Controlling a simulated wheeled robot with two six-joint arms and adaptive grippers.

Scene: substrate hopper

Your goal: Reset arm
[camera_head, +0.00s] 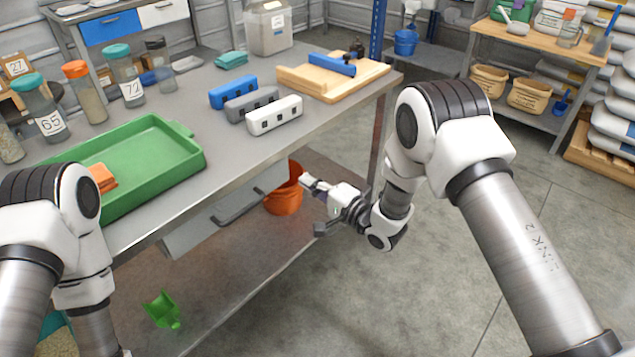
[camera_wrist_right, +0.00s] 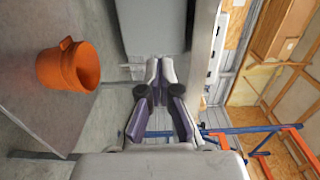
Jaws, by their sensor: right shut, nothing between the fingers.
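My right arm comes in from the right in the head view. Its gripper (camera_head: 310,184) is in the open air in front of the workbench's (camera_head: 345,108) edge, near an orange bucket (camera_head: 283,190). In the right wrist view the fingers of the right gripper (camera_wrist_right: 161,66) are shut with nothing between them. The orange bucket also shows in that view (camera_wrist_right: 66,68), to the left of the fingers and apart from them. My left arm stands at the lower left of the head view. Its gripper is out of view.
On the bench are a green tray (camera_head: 180,158), blue, grey and white blocks, a wooden board (camera_head: 300,82) and labelled jars. A drawer (camera_head: 190,238) hangs under the bench. The floor right of the bench is clear.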

